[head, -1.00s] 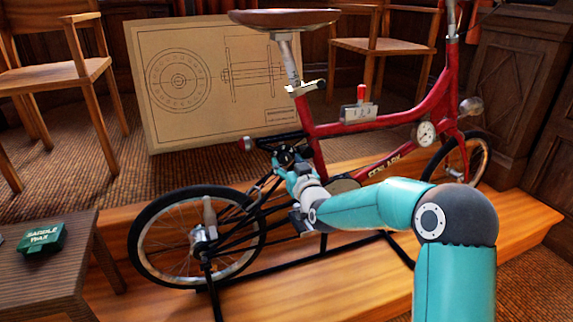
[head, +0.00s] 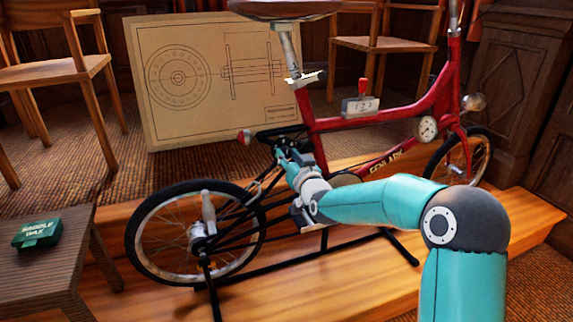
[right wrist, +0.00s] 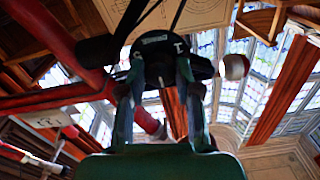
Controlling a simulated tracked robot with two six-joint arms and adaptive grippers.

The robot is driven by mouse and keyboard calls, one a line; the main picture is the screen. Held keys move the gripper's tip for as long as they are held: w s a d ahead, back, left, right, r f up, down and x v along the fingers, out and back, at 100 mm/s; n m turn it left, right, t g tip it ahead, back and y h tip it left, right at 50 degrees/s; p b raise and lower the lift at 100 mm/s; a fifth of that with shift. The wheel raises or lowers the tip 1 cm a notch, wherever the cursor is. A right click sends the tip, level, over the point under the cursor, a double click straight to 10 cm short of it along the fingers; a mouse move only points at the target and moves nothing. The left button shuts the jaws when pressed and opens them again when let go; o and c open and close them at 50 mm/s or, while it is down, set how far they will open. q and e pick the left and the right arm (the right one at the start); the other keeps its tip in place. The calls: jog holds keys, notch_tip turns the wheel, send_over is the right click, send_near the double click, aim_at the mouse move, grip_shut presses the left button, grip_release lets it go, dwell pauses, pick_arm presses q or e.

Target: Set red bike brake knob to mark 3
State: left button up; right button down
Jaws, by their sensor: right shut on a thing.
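The red bike (head: 440,98) stands on a wooden platform, its rear wheel (head: 150,268) toward the left. My right gripper (head: 281,151) is behind the seat post, above the rear wheel. In the right wrist view, the fingers of my right gripper (right wrist: 158,100) are closed around a dark knob (right wrist: 158,50) with a white "1" and a pale label on its face. Other marks on it cannot be read. In the head view the knob cannot be made out at the gripper. My left gripper is not in view.
A small box (head: 350,108) with a red lever and digits sits on the bike frame, and a round gauge (head: 427,128) is farther forward. A green tin (head: 38,231) lies on a side table at left. A drawing board (head: 210,120) and chairs stand behind.

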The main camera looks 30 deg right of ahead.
dwell(0.3)
jog(key=c, duration=0.8)
grip_release()
jog(key=shift+s, duration=0.1)
jog(key=v, duration=1.2)
jog(key=shift+d+f, duration=0.1)
